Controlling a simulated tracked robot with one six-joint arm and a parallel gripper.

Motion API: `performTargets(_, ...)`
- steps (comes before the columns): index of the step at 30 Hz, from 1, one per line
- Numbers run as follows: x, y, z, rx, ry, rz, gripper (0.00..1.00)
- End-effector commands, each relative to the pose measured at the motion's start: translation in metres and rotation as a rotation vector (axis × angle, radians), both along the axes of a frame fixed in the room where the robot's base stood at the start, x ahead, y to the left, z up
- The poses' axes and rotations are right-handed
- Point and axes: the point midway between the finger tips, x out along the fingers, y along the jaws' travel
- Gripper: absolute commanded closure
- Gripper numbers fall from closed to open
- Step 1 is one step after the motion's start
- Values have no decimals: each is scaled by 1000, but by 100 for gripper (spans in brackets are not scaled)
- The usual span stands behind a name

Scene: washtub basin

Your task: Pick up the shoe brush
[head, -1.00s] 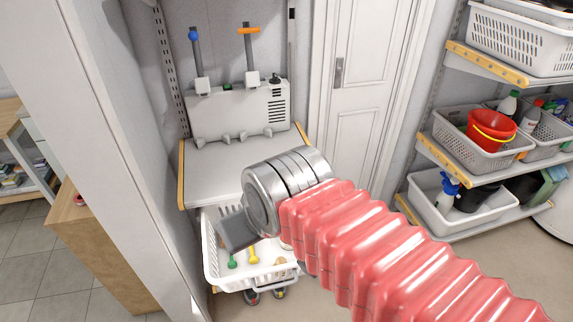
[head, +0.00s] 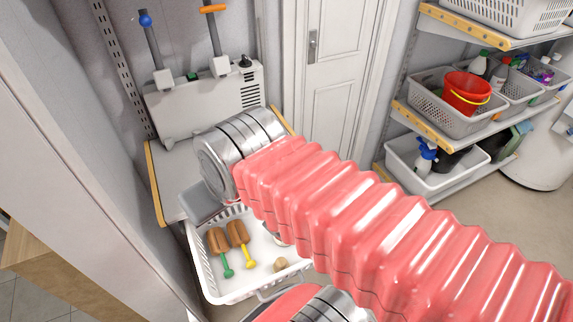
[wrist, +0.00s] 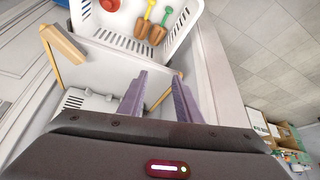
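In the head view two tools with brown heads lie in a white basket (head: 212,281), one with a green handle (head: 220,249) and one with a yellow handle (head: 239,240). They look like handled brushes, but I cannot tell which is the shoe brush. They also show in the wrist view as the green-handled one (wrist: 159,32) and the yellow-handled one (wrist: 142,27). My gripper (wrist: 160,76) is open and empty in the wrist view, apart from the basket. In the head view it is partly hidden behind my wrist, above the basket's back edge.
A grey-white shelf (head: 172,182) with wooden edges lies behind the basket, with a white machine (head: 205,103) on it. A small tan item (head: 281,265) lies in the basket. A wall post stands at left. Shelves with a red bucket (head: 466,92) stand at right.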

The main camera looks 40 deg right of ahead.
Motion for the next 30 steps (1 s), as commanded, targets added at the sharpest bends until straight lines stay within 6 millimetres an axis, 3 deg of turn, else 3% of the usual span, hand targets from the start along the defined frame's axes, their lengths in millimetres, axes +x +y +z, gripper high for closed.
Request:
performTargets(4,0,0,0,0,0,0,69)
performTargets(11,4,-6,2,32,13,-68,53)
performTargets(14,10,-19,3,82,36,-179,46)
performTargets(23,38,-72,6,338,124,-734,45)
performTargets(30,56,-128,6,558,180,-1215,45)
